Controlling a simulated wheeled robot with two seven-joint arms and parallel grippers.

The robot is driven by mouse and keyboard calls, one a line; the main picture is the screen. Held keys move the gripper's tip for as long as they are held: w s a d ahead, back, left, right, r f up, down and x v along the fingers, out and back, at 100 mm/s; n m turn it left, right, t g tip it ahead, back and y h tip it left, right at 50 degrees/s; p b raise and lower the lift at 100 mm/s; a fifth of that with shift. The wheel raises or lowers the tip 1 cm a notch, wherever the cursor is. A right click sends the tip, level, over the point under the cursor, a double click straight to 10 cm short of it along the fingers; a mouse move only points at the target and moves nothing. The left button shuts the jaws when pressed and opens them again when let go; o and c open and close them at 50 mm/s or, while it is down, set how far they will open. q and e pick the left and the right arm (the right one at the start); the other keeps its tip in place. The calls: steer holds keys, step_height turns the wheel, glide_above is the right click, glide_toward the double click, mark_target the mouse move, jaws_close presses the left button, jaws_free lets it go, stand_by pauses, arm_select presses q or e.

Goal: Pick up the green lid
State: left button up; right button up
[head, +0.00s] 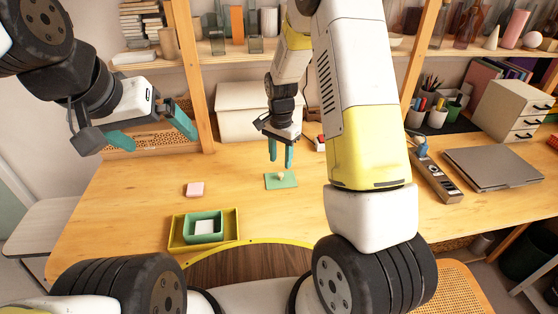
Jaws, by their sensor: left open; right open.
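The green lid (287,182) is a flat green square with a small pale knob (281,176) on top. It lies on the wooden desk (130,213) near the middle of the head view. My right gripper (281,163) hangs fingers down just above and behind the lid. Its two teal fingers are apart with nothing seen between them. My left gripper (150,141) is raised at the upper left, away from the lid. Its teal fingers are spread wide and empty.
A green box (191,238) sits in a yellow tray (231,229) at the desk's front. A pink block (194,189) lies left of the lid. A closed laptop (492,167), an organizer (437,181) and pen cups (437,117) occupy the right. A white box (234,103) stands behind.

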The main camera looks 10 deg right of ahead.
mark_target(280, 174)
steer(key=f, duration=0.6)
steer(key=shift+w+f, duration=0.3)
jaws_close()
